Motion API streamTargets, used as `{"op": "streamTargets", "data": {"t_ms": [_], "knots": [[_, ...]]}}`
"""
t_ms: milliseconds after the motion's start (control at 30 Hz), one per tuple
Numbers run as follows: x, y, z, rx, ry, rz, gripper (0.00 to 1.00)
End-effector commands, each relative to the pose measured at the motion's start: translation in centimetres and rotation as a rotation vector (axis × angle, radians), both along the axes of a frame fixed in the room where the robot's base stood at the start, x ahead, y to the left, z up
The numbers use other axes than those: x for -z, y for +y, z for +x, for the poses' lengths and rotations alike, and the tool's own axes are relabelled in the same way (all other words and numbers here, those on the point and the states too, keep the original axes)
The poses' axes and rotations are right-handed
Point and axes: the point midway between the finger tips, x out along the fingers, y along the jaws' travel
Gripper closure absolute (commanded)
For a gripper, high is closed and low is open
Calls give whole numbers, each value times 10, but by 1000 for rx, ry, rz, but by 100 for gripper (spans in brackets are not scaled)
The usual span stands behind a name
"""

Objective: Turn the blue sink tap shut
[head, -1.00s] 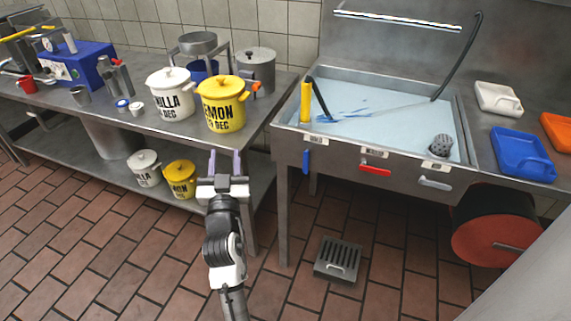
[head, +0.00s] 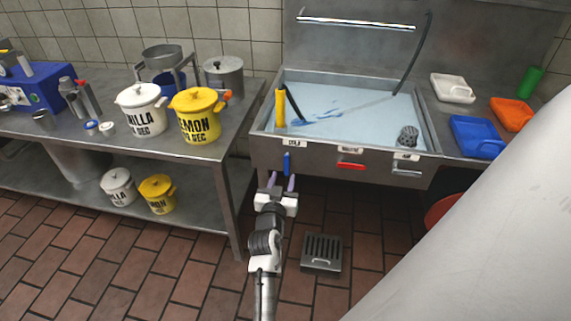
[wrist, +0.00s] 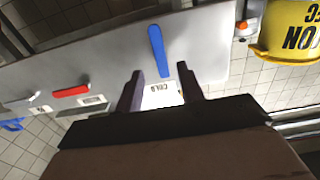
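The blue tap handle (head: 287,164) hangs lengthwise, pointing down, on the sink's front panel under a label that reads COLD. In the wrist view the blue handle (wrist: 157,50) lies ahead of and between the fingers, close to the label (wrist: 163,94). My gripper (head: 281,184) is open and empty, just below and in front of the handle. In the wrist view my gripper (wrist: 161,84) has its two dark fingers spread apart, with no clear contact on the handle. The sink (head: 345,78) holds pale blue water.
A red handle (head: 351,166) and a grey handle (head: 407,173) sit to the right on the same panel. The steel counter (head: 215,150) with a yellow lemon pot (head: 196,122) stands left. A floor drain grate (head: 322,252) lies below. Open floor is in front.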

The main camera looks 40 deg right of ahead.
Motion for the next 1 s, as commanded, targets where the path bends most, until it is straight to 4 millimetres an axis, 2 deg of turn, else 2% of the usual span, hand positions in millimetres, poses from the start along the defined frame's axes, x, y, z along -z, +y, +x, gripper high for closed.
{"op": "streamTargets", "data": {"t_ms": [100,300,733,1000], "knots": [[-3,-18,15,1,-2,1,62],[-1,-36,31,-1,-1,1,62],[0,-42,36,-1,-1,-1,62],[0,-42,36,-2,-1,-1,97]]}}
